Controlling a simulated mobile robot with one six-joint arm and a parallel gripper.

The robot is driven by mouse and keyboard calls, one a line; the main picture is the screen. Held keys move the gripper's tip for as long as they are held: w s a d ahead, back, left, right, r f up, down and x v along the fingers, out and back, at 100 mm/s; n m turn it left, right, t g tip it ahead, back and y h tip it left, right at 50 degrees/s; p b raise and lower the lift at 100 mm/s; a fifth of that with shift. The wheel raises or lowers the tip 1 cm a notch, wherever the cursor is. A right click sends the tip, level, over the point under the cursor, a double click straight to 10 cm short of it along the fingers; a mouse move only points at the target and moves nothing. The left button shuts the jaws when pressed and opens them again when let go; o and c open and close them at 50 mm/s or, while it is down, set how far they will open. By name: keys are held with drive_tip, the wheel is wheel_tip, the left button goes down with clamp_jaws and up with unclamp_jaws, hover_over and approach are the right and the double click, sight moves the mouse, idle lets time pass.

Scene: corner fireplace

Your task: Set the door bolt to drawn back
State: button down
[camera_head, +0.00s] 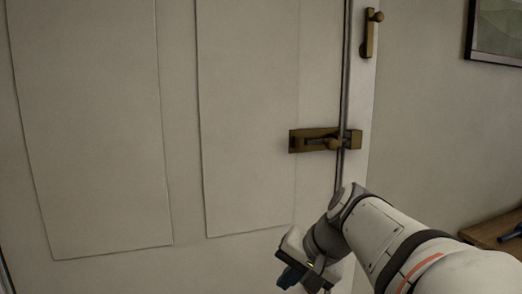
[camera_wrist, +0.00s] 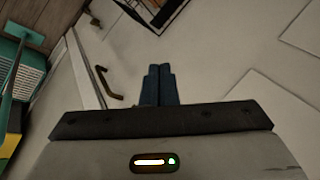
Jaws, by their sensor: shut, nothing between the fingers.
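The door bolt (camera_head: 313,140) is a dark brass plate with a slot and a round knob, fixed level on the pale door (camera_head: 180,130). Its knob sits at the right end of the slot, by the door's edge. The brass keeper (camera_head: 354,140) is on the frame just right of the gap. The bar seems to reach across to the keeper, but this is small and dim. My gripper (camera_head: 288,277) is below the bolt and slightly left, apart from it. In the wrist view its blue fingers (camera_wrist: 157,68) are together and empty. The bolt is not clearly seen there.
A smaller brass fitting with a knob (camera_head: 370,33) is higher on the frame. A picture (camera_head: 497,35) hangs at right above a wooden surface (camera_head: 492,229). In the wrist view a curved bronze handle (camera_wrist: 113,87) and a teal object (camera_wrist: 30,62) are at left.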

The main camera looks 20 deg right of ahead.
drive_tip(key=w+d+r+m+t+y+b, duration=0.1)
drive_tip(key=w+d+r+m+t, duration=0.25)
drive_tip(key=d+r, duration=0.3)
drive_tip(key=w+d+r+m+t+y+b, duration=0.1)
drive_tip(key=w+d+r+m+t+b, duration=0.15)
drive_tip(key=w+d+r, duration=0.4)
drive_tip(key=s+d+r+t, duration=0.2)
drive_tip(key=d+r, duration=0.1)
drive_tip(key=d, duration=0.1)
drive_tip(key=s+d+r+m+t, duration=0.1)
drive_tip(key=s+d+r+t, duration=0.1)
drive_tip(key=d, duration=0.3)
drive_tip(key=s+d+r+t+b, duration=0.1)
drive_tip(key=s+d+r+t, duration=0.1)
drive_tip(key=d, duration=0.3)
drive_tip(key=shift+r+m+h, duration=0.4)
drive_tip(key=shift+r, duration=0.5)
drive_tip(key=shift+w, duration=0.1)
drive_tip(key=p+x, duration=0.2)
drive_tip(key=x, duration=0.8)
drive_tip(key=shift+w+a+r+p, duration=0.1)
drive_tip(key=shift+a+p, duration=0.1)
drive_tip(key=shift+p, duration=0.2)
drive_tip(key=a, duration=0.2)
drive_tip(key=shift+s+a, duration=0.25)
drive_tip(key=shift+s, duration=0.05)
drive_tip(key=shift+s+a+p, duration=0.1)
drive_tip(key=shift+a+p, duration=0.2)
drive_tip(key=shift+a, duration=0.25)
